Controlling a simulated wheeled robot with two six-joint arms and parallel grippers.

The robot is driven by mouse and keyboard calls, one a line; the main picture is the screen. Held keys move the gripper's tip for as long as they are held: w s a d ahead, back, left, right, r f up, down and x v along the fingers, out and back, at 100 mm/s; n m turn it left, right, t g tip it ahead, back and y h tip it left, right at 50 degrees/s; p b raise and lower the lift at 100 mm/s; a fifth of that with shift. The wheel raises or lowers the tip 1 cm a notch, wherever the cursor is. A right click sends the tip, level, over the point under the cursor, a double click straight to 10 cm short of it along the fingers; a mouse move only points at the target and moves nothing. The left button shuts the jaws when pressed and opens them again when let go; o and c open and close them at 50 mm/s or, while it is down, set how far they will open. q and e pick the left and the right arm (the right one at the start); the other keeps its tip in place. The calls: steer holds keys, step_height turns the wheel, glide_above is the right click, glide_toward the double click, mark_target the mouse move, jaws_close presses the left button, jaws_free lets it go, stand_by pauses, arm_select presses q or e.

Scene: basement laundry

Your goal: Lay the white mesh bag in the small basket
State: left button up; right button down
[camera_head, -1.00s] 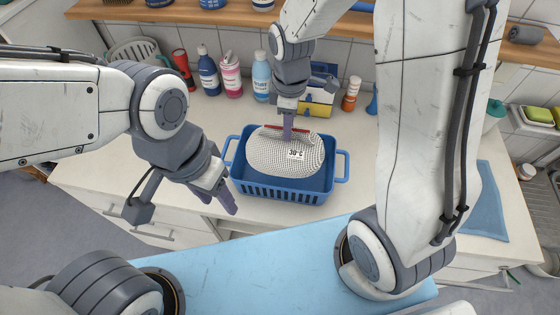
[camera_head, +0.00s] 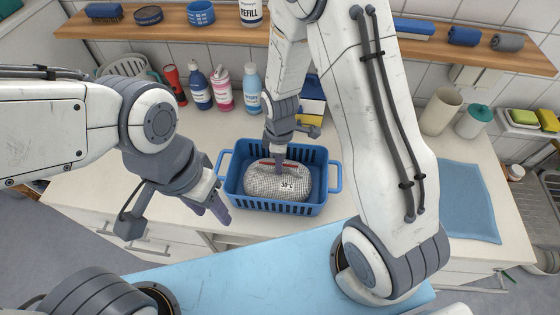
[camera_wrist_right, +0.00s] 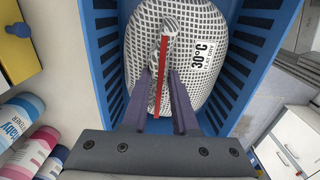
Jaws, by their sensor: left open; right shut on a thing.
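The white mesh bag (camera_head: 265,186), with a red strip and a "30°C" print, is inside the blue small basket (camera_head: 275,204) on the counter. The bag also shows in the right wrist view (camera_wrist_right: 195,65), with basket walls on both sides (camera_wrist_right: 245,75). My right gripper (camera_head: 279,166) is shut on the bag's upper part by the red strip; its fingers (camera_wrist_right: 160,100) pinch a gathered fold. I cannot tell whether the bag touches the basket floor. My left gripper (camera_head: 218,207) is open and empty, left of the basket, near the counter's front edge.
Several bottles, including a blue one (camera_head: 199,90), a pink one (camera_head: 222,88) and a light blue one (camera_head: 249,90), stand behind the basket. A shelf (camera_head: 180,28) runs above. A blue cloth (camera_head: 458,200) lies at right.

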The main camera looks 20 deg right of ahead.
steer(key=shift+f, duration=0.15)
steer(key=c, duration=0.7)
jaws_free()
